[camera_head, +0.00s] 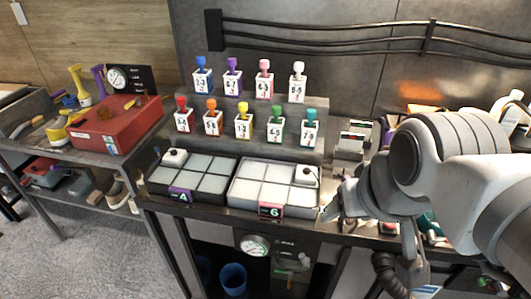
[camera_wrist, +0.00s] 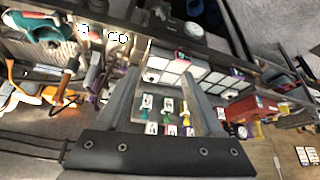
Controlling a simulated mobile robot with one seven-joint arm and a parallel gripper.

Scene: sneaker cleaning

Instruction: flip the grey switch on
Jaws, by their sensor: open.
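I cannot make out the grey switch for sure in either view. Small grey boxes (camera_head: 350,146) stand on the bench right of the trays, and a dark panel with a round gauge (camera_head: 253,245) is below the bench front. My gripper (camera_head: 332,208) is near the bench's front edge, just right of the tray marked 6 (camera_head: 272,211). In the wrist view my gripper (camera_wrist: 162,82) is open and empty, with its two grey fingers apart. My arm hides much of the bench's right side in the head view.
The tray marked 4 (camera_head: 181,194) stands left of the tray marked 6. Several coloured-top bottles (camera_head: 244,126) stand on steps behind. A red box (camera_head: 105,128) is on the left bench. A blue bin (camera_head: 233,278) is below. Cluttered tools (camera_wrist: 70,72) lie left in the wrist view.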

